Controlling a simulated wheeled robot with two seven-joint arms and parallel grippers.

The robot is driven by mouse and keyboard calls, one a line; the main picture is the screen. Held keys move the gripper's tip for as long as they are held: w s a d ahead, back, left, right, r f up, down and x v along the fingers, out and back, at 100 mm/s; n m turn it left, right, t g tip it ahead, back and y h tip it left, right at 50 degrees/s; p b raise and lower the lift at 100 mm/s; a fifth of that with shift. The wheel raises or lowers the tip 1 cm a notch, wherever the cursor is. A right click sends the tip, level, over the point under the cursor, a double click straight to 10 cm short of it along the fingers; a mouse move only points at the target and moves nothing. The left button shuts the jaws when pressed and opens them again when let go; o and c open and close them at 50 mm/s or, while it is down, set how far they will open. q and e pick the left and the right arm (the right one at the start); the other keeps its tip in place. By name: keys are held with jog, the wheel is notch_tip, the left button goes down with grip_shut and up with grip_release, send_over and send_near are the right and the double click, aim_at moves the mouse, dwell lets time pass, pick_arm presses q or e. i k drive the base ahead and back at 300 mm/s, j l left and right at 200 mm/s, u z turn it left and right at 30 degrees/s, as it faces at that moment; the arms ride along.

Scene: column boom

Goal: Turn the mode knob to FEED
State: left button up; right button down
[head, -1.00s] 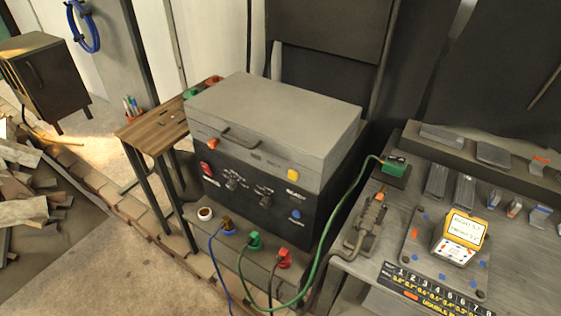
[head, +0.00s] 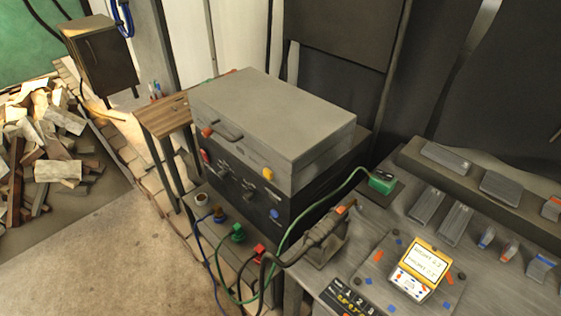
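A dark control box with a grey lid (head: 272,115) stands left of the middle in the head view. Its black front panel (head: 262,205) carries a red switch (head: 204,156), dark knobs and a blue button (head: 274,214). One dark knob (head: 222,166) sits on the left of the panel and another (head: 248,190) towards the middle. The panel is seen at a steep angle, so the labels and knob pointers cannot be read, and I cannot tell which knob is the mode knob. Neither of my grippers is in view.
Green (head: 238,232) and red (head: 258,252) plugs with cables stand before the panel. A green cable (head: 318,206) runs to a connector on the grey bench at right. A yellow meter (head: 420,268) lies there. A small wooden table (head: 163,116) stands behind left; open floor lies front left.

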aim_at(248, 196)
jog(key=i+j, duration=0.1)
jog(key=j, duration=0.25)
jog(key=i+j+z, duration=0.1)
jog(key=j, duration=0.25)
jog(key=i+j, duration=0.15)
jog(key=j, duration=0.25)
jog(key=i+j+z, duration=0.1)
jog(key=j, duration=0.25)
